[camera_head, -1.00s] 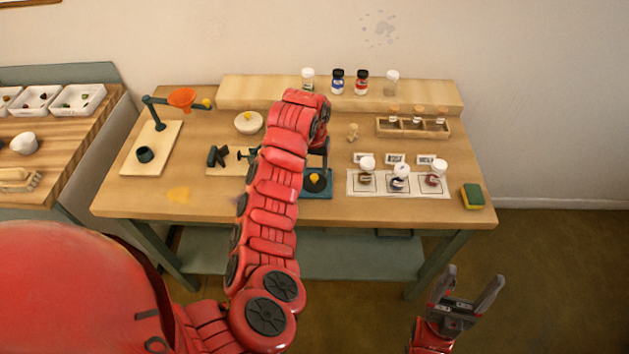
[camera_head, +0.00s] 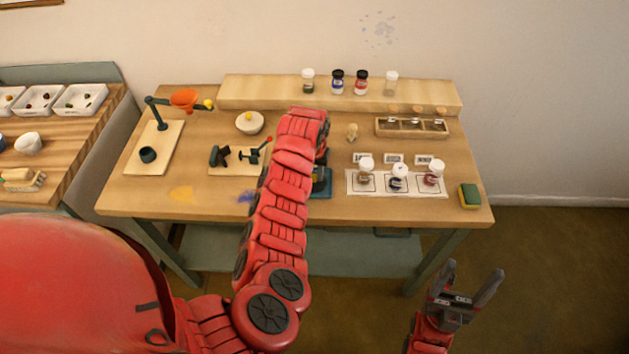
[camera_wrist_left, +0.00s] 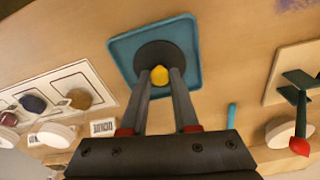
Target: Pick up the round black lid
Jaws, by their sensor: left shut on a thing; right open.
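The round black lid (camera_wrist_left: 157,50) with a yellow knob (camera_wrist_left: 160,75) shows in the left wrist view over a blue square tray (camera_wrist_left: 120,48). My left gripper (camera_wrist_left: 161,79) is shut on the yellow knob, one finger on each side. I cannot tell whether the lid touches the tray or is just above it. In the head view the tray's edge (camera_head: 322,188) shows beside my left arm, which hides the lid and the left fingertips. My right gripper (camera_head: 468,287) is open and empty in front of the table, at the lower right.
White-capped jars (camera_head: 398,178) stand on a white card right of the tray. A wooden stand with a red-tipped tool (camera_head: 255,153) is to the left, and a round cream pot (camera_head: 249,122) behind it. A sponge (camera_head: 469,195) lies at the right edge.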

